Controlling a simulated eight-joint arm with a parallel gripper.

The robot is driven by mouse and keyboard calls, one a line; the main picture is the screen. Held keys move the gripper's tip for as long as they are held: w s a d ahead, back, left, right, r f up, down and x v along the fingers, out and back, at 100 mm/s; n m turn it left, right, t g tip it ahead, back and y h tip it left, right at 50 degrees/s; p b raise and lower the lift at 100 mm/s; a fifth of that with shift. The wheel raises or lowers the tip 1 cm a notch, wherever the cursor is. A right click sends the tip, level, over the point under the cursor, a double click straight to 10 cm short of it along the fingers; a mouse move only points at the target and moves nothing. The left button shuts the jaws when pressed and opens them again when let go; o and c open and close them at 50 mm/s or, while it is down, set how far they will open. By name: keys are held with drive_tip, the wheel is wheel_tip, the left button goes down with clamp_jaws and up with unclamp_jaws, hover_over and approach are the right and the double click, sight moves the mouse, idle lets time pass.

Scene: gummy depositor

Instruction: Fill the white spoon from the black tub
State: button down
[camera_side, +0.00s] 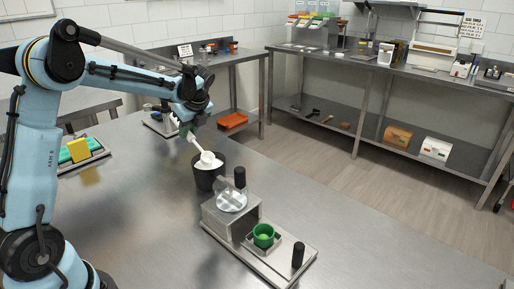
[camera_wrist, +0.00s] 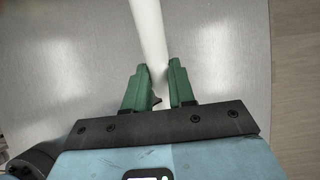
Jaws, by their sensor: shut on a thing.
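My gripper (camera_side: 186,131) is shut on the handle of the white spoon (camera_side: 196,143). In the wrist view my green gripper fingers (camera_wrist: 160,85) stand on either side of the white spoon's handle (camera_wrist: 148,30). The handle slants down to the right in the side view, and the spoon's bowl end is at the mouth of the black tub (camera_side: 204,182). White material (camera_side: 207,160) shows at the tub's mouth; I cannot tell how much of it lies in the spoon and how much in the tub.
A metal depositor (camera_side: 222,216) with a clear hopper and black knobs stands just right of the tub. A green cup (camera_side: 263,236) sits on its base. A tray with a yellow block (camera_side: 79,150) lies at the left. The steel table (camera_side: 150,235) is clear in front.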

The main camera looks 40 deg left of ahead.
drive_tip(key=shift+f, duration=1.85)
drive_tip(key=shift+r, duration=0.1)
drive_tip(key=shift+r, duration=3.5)
drive_tip(key=shift+a+r, duration=0.1)
drive_tip(key=shift+r, duration=0.15)
drive_tip(key=shift+a+r+h, duration=0.2)
drive_tip(key=shift+a+h, duration=0.2)
drive_tip(key=shift+h, duration=0.8)
drive_tip(key=h, duration=0.3)
drive_tip(key=shift+a+r, duration=0.3)
drive_tip(key=shift+a, duration=0.1)
